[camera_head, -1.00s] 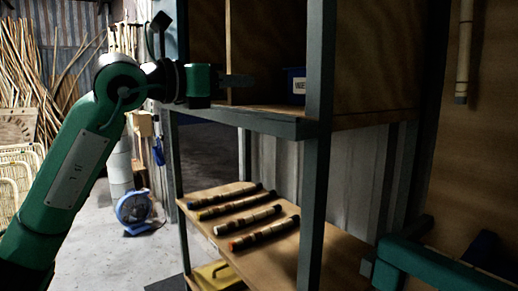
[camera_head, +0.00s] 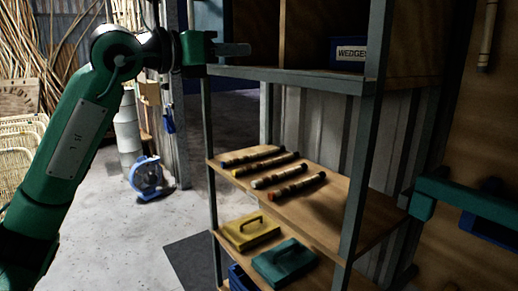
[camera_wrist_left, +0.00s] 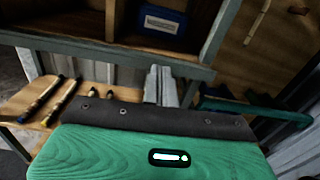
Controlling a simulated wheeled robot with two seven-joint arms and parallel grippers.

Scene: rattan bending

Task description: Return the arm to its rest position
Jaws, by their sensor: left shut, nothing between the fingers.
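My left arm (camera_head: 82,140) rises from the lower left in the head view, green with black joints. Its gripper (camera_head: 246,49) points right at the height of the shelf unit's upper shelf, with the grey fingers together and nothing between them. In the head view the fingers overlap the upper shelf's left end; whether they touch it I cannot tell. In the left wrist view the closed fingers (camera_wrist_left: 160,86) stand upright in front of the shelf edge, above the green gripper body. My right gripper is not in view.
The shelf unit (camera_head: 290,76) holds a blue bin labelled WEDGES (camera_head: 349,54), several dark-banded tubes (camera_head: 270,166), a yellow case (camera_head: 247,232) and a teal case (camera_head: 284,262). A teal bar (camera_head: 465,192) juts in at right. A blue reel (camera_head: 146,178) stands on open floor.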

